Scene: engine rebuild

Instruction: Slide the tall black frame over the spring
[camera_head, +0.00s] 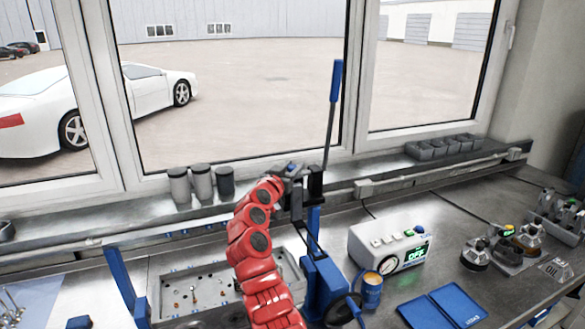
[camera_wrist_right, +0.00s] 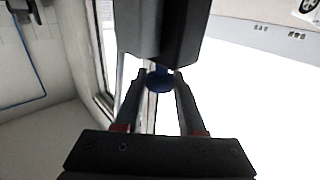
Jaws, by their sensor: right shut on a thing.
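My right arm reaches up from the bottom middle of the head view. Its gripper (camera_head: 299,180) is above the bench near the window sill. It is shut on the tall black frame (camera_head: 297,206), whose long lever with a blue handle (camera_head: 335,82) points up. In the right wrist view a large black block (camera_wrist_right: 165,28) and a blue round part (camera_wrist_right: 160,80) are at my fingertips. I cannot make out the spring. A light metal block (camera_head: 205,290) with small parts on it lies between blue supports, partly behind my arm. My left gripper is not in view.
A blue stand (camera_head: 325,283) is just right of my arm. Grey cylinders (camera_head: 202,183) line the window ledge. The bench is clear behind the gauge box.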

